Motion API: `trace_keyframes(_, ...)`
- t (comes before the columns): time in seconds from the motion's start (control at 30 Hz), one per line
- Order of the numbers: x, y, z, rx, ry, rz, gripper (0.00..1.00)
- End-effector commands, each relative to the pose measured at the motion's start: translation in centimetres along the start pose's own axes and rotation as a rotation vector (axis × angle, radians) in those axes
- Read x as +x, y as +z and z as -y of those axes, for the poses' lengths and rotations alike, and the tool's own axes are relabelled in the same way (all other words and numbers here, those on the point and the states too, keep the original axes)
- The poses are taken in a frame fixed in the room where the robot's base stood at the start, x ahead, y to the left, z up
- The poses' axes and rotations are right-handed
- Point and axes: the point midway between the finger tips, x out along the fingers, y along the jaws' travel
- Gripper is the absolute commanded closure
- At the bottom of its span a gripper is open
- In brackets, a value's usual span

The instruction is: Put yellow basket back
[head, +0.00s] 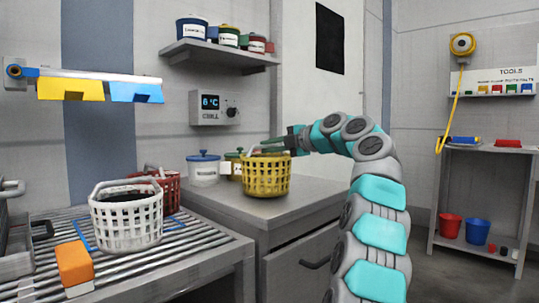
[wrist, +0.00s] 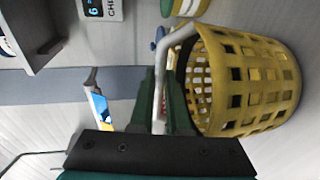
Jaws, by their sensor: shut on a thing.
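The yellow basket (head: 266,178) is at the countertop (head: 225,208) in the head view. It is upright, and I cannot tell whether its base touches the top or hangs just above it. My gripper (head: 285,142) is at the basket's upper rim, reaching in from the right. In the wrist view the yellow basket (wrist: 262,85) fills the right side, turned sideways. There my gripper (wrist: 162,98) has its dark green fingers shut on the basket's grey handle (wrist: 180,40). The inside of the basket is mostly hidden.
A white basket (head: 128,222) and a red basket (head: 168,192) stand on the slatted rack (head: 180,262), near an orange-topped block (head: 74,263). Lidded pots (head: 203,168) stand behind the yellow basket. A shelf (head: 222,54) hangs above. The countertop's front right is clear.

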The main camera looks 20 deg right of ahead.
Motion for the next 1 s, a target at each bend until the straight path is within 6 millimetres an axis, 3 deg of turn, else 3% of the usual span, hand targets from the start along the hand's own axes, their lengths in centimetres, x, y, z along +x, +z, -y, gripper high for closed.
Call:
trace_keyframes(0.73, 0.2, 0.0, 1.5, -0.003, 0.003, 0.001, 1.0)
trace_keyframes(0.77, 0.2, 0.0, 1.4, -0.003, 0.002, 0.001, 0.84)
trace_keyframes(1.0, 0.2, 0.0, 1.4, -0.002, 0.002, 0.001, 0.57)
